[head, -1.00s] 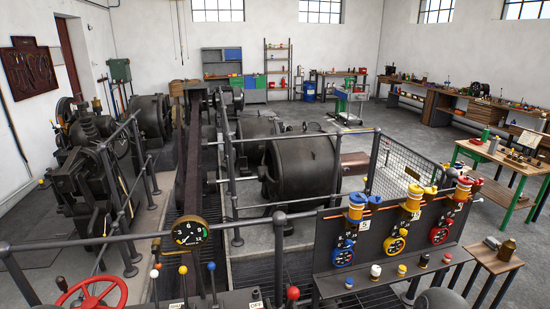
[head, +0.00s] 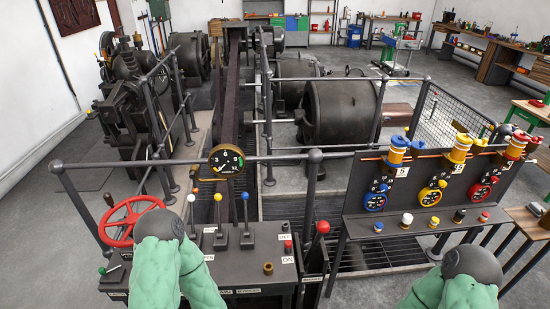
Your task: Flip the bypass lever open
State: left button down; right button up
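The control desk (head: 225,270) stands at the lower left in the head view. Three upright levers rise from it: a white-knobbed one (head: 191,198), a yellow-knobbed one (head: 218,197) and a blue-knobbed one (head: 245,196). A red-knobbed lever (head: 323,227) leans at the desk's right edge. A small green-knobbed handle (head: 102,270) is at its left. Small front labels seem to include BYPASS, but I cannot tell which lever it belongs to. My two green arms come in from the bottom; neither gripper shows. My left arm covers part of the desk.
A red handwheel (head: 133,221) stands left of the levers, and a round gauge (head: 226,161) behind them. A dark panel (head: 408,190) with blue, yellow and red dials stands to the right. A metal railing (head: 275,157) runs behind, with machines and a belt beyond.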

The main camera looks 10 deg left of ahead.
aim_at(245, 196)
jog(key=i+l, duration=0.15)
jog(key=l, duration=0.3)
jog(key=i+l+u, duration=0.15)
jog(key=l, duration=0.25)
jog(key=i+l, duration=0.1)
jog(key=l, duration=0.35)
jog(key=i+l+u, duration=0.1)
jog(key=l, duration=0.35)
jog(key=i+l+u, duration=0.1)
jog(key=l, duration=0.35)
